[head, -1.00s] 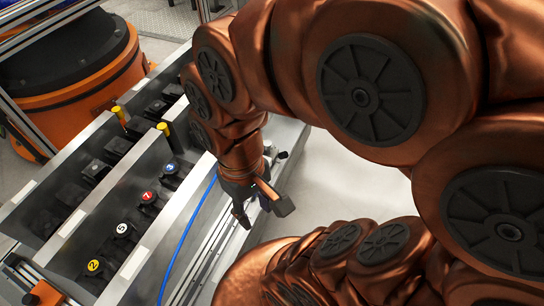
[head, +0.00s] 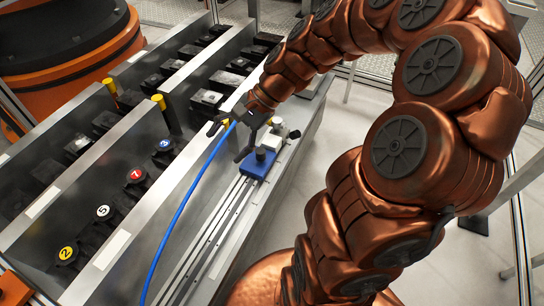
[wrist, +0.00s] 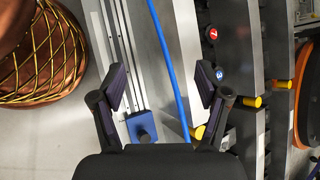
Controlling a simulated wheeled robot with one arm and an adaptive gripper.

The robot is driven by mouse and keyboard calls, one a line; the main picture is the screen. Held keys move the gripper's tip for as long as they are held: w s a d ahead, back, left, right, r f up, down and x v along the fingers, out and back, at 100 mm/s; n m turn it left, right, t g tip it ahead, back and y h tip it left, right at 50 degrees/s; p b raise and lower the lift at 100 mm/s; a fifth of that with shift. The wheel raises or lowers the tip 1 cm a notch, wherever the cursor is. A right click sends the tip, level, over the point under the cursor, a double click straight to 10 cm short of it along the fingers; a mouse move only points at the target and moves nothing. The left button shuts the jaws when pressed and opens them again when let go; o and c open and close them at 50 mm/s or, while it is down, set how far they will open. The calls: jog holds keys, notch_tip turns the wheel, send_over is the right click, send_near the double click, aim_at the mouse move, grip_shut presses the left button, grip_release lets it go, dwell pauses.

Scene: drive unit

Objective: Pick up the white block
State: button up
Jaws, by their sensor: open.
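My gripper (head: 230,138) is open and empty above the blue cable and the rail, close to a blue carriage (head: 258,165) with a dark knob. In the wrist view my gripper (wrist: 160,88) has its two dark fingers spread wide, with the carriage (wrist: 141,124) and the blue cable showing between them. Pale-topped pieces sit in the troughs, one at the left (head: 78,145) and one beyond my gripper (head: 207,97). A small whitish part (head: 277,122) shows beside my gripper; I cannot tell what it is.
Metal troughs (head: 120,205) run diagonally and hold black parts, some with numbered caps such as the red one (head: 135,175). Yellow-topped posts (head: 158,100) stand up between them. The blue cable (head: 185,210) crosses beside the rail. Floor (head: 350,125) right of the bench is clear.

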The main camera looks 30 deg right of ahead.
jog(key=w+d+f+m+t+y+b, duration=0.1)
jog(key=w+d+f+m+t+b, duration=0.1)
jog(key=w+d+f+m+b, duration=0.35)
jog(key=m+t+h+b, duration=0.2)
jog(key=m+t+b, duration=0.65)
jog(key=m, duration=0.35)
send_near(273, 140)
jog(key=shift+g, duration=0.25)
jog(key=w+a+b, duration=0.2)
jog(key=w, duration=0.1)
jog(key=shift+w+a+f+b, duration=0.15)
jog(key=shift+a+f+b, duration=0.1)
jog(key=shift+b, duration=0.1)
jog(key=b+x, duration=0.1)
jog(key=x, duration=0.1)
jog(key=b+x, duration=0.1)
jog(key=x, duration=0.1)
jog(key=shift+d+f+b, duration=0.15)
jog(key=shift+f+b, duration=0.15)
jog(key=shift+f, duration=0.15)
jog(key=shift+w+a, duration=0.25)
jog(key=shift+w, duration=0.2)
jog(key=shift+c, duration=0.2)
jog(key=c, duration=1.3)
